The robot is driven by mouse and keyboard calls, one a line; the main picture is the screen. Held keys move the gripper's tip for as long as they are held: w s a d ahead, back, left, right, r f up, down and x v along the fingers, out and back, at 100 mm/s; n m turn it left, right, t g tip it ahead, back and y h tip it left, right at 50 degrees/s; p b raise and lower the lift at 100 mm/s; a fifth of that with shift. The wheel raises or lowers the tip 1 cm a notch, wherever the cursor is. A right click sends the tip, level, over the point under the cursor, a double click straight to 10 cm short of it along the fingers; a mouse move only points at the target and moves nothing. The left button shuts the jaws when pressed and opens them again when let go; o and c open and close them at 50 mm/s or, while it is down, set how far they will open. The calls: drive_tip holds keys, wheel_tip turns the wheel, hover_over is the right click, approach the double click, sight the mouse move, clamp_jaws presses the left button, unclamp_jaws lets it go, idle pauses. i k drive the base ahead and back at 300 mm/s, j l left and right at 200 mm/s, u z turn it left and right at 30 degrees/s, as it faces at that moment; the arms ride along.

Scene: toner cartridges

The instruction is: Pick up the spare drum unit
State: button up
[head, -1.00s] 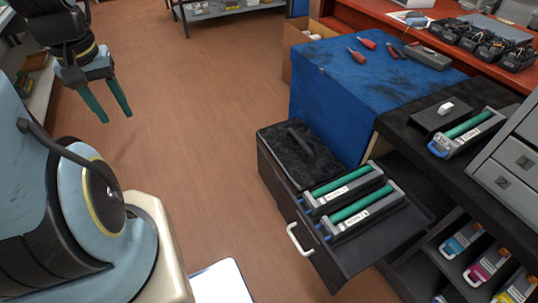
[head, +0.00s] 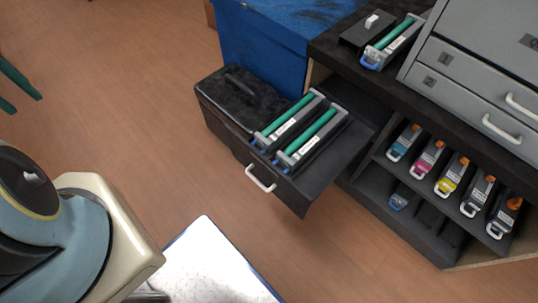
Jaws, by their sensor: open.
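Two drum units, each with a green roller, grey frame and blue end, lie side by side in the open black drawer (head: 318,186): the left drum unit (head: 287,122) and the right drum unit (head: 309,139). A third drum unit (head: 393,41) of the same look lies on the dark counter top. I cannot tell from their looks which is the spare. My gripper (head: 25,103) shows only its green fingers at the left edge of the head view. They are apart, open and empty, far from every drum unit.
The drawer has a white handle (head: 260,179) and juts into the aisle. A shelf (head: 412,183) holds several coloured toner cartridges. A grey drawer cabinet (head: 465,60) stands on the counter, a blue-topped block (head: 262,40) behind. A white sheet (head: 214,262) lies low in front. Brown floor is clear at left.

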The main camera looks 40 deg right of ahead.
sight(375, 57)
drive_tip(key=k+l+z, duration=0.2)
drive_tip(key=z, duration=0.3)
drive_tip(key=k+l+z, duration=0.2)
drive_tip(key=l+z, duration=0.25)
